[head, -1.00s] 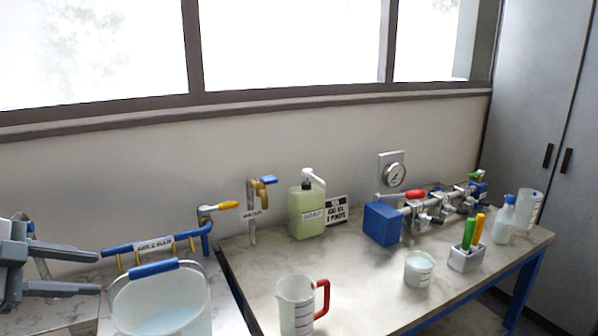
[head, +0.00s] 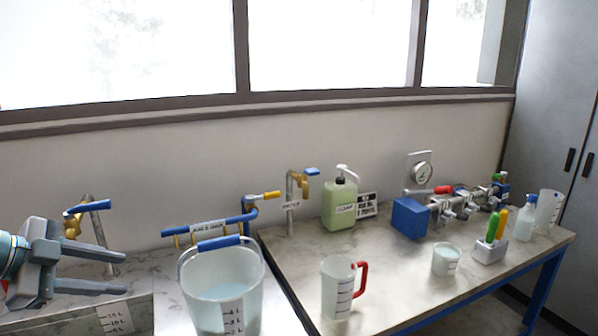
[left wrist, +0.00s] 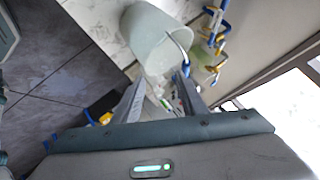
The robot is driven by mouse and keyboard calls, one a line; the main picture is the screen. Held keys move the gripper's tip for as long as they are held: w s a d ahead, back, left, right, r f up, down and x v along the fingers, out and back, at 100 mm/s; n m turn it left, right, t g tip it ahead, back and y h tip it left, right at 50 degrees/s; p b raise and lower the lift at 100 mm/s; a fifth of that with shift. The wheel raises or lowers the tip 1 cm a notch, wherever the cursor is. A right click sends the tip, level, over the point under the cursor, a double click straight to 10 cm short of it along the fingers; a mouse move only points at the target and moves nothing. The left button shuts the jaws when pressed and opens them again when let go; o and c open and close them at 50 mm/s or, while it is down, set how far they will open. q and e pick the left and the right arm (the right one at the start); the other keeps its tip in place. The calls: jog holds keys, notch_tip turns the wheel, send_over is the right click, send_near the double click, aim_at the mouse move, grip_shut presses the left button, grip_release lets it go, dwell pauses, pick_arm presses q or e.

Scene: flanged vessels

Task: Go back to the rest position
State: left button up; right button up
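My left gripper (head: 112,270) is at the left edge of the head view, with its two grey fingers apart and nothing between them. It is left of a translucent bucket (head: 222,300) with a blue-gripped handle, and apart from it. The left wrist view shows the gripper's two fingers (left wrist: 160,100) spread, with the bucket (left wrist: 160,45) beyond them. My right gripper is not in either view.
A marble-topped table (head: 400,290) with blue legs holds a red-handled jug (head: 337,288), a small beaker (head: 446,260), a green soap bottle (head: 340,205) and a blue block (head: 409,218). Taps (head: 300,185) stand along the wall.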

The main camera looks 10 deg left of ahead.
pick_arm(q)
jog(key=s+d+f+n+g, duration=0.1)
jog(key=s+d+f, duration=0.1)
jog(key=d+f, duration=1.1)
jog(key=s+d+f+n+g, duration=0.1)
jog(key=s+d+f+g, duration=0.15)
jog(key=d+f, duration=1.05)
jog(key=s+a+f+n+g+y, duration=0.1)
jog(key=s+a+f+n+y, duration=0.3)
jog(key=s+f, duration=0.55)
jog(key=s+a+f+n+g+y, duration=0.15)
jog(key=s+a+f+n, duration=0.25)
jog(key=s+f+n, duration=0.5)
notch_tip(320, 180, down, 26)
jog(key=s+m, duration=0.2)
jog(key=m, duration=0.1)
jog(key=s+a+f+g, duration=0.1)
jog(key=s+a+f, duration=0.2)
jog(key=s+f, duration=1.5)
jog(key=shift+s+f+g, duration=0.2)
jog(key=shift+s+g, duration=0.1)
jog(key=shift+g, duration=0.1)
